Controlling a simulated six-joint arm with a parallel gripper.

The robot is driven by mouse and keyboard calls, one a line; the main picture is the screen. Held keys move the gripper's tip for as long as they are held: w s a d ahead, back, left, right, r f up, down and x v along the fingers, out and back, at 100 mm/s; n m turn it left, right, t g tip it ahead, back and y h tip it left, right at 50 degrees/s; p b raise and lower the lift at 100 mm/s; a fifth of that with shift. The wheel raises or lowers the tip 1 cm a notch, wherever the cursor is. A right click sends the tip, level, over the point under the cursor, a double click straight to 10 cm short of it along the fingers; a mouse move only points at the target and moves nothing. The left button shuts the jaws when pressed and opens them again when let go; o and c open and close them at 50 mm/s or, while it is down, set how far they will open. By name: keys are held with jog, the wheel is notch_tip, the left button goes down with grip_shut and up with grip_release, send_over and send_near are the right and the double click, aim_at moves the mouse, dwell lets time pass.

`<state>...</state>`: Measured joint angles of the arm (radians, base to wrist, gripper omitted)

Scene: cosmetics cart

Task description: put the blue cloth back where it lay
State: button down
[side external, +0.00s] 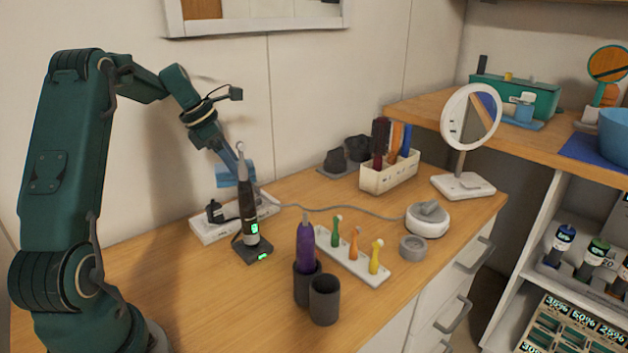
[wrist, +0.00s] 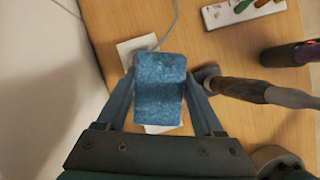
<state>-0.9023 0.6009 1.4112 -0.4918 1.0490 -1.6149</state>
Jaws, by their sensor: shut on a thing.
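The blue cloth (wrist: 158,88) is held between the two fingers of my gripper (wrist: 160,105). In the side external view the blue cloth (side external: 222,179) is in the air above the white power strip (side external: 205,232), partly hidden behind a black-and-grey handheld device. My gripper (side external: 232,162) points down there, near the back wall. In the wrist view the cloth covers the middle of the power strip (wrist: 160,129).
The black-and-grey device (side external: 248,205) stands upright on its base close beside my gripper. Two dark cups (side external: 324,300), one holding a purple item (side external: 305,250), stand in front. A white rack (side external: 350,262), brush box (side external: 388,178) and round mirror (side external: 471,117) stand to the right.

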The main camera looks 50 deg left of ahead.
send_over(299, 221)
jog(key=s, duration=0.1)
jog(key=f, duration=0.6)
jog(key=shift+s+a+f, duration=0.15)
jog(key=shift+a+f, duration=0.2)
jog(key=shift+f, duration=2.05)
jog(key=shift+f, duration=0.15)
jog(key=shift+f, duration=0.25)
grip_release()
jog(key=shift+f, duration=0.1)
jog(key=shift+d+r, duration=0.1)
jog(key=shift+r, duration=0.1)
jog(key=v, duration=1.2)
jog(key=shift+r, duration=0.3)
